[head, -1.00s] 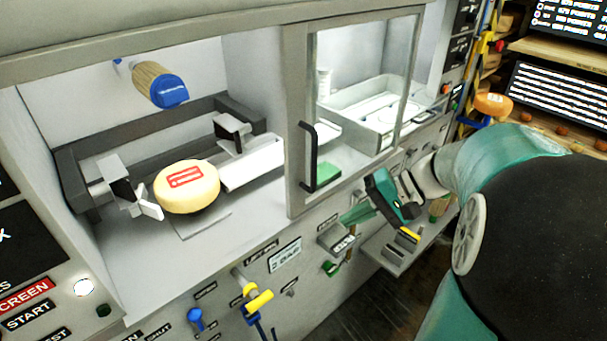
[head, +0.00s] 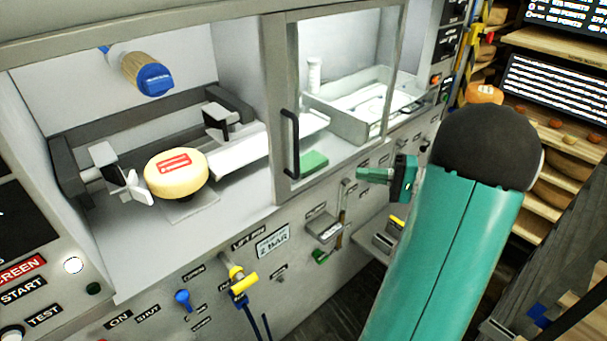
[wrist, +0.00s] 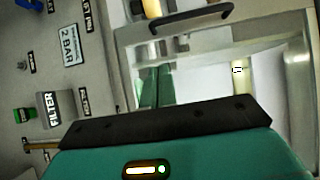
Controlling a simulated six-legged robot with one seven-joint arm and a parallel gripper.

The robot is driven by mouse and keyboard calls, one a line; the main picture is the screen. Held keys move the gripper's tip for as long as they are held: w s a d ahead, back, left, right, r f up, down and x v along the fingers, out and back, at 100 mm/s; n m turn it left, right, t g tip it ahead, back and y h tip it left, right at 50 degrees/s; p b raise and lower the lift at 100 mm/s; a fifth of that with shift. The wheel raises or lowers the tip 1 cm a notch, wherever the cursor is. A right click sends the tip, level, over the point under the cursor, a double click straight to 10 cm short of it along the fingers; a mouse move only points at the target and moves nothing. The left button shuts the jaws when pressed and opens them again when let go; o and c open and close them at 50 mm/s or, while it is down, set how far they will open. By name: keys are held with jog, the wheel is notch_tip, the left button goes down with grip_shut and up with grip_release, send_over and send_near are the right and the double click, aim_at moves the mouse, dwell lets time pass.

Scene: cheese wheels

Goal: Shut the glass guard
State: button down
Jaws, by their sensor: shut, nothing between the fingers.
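The glass guard (head: 281,90) is a grey-framed clear panel on the right of the machine's front. It leaves the left bay open. Its black bar handle (head: 291,144) stands upright on its left stile; in the wrist view the handle (wrist: 185,22) lies across the top. My gripper (head: 362,174) is teal, shut and empty. In the head view it shows right of the handle and a little lower, apart from it. In the wrist view the green fingers (wrist: 154,82) appear below the handle, partly hidden by the dark-edged teal gripper body.
A cheese wheel (head: 176,174) with a red mark sits in the open bay between clamps, below a blue-tipped cylinder (head: 150,78). Behind the glass are a tray (head: 350,125) and a green block (head: 313,161). Knobs, a yellow valve (head: 243,283) and a filter ledge (head: 323,228) project below.

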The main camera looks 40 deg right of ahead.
jog(key=s+a+x, duration=0.1)
jog(key=x, duration=1.1)
jog(key=shift+s+a, duration=0.2)
jog(key=shift+a, duration=0.25)
jog(key=shift+a+r, duration=0.1)
jog(key=shift+r, duration=0.05)
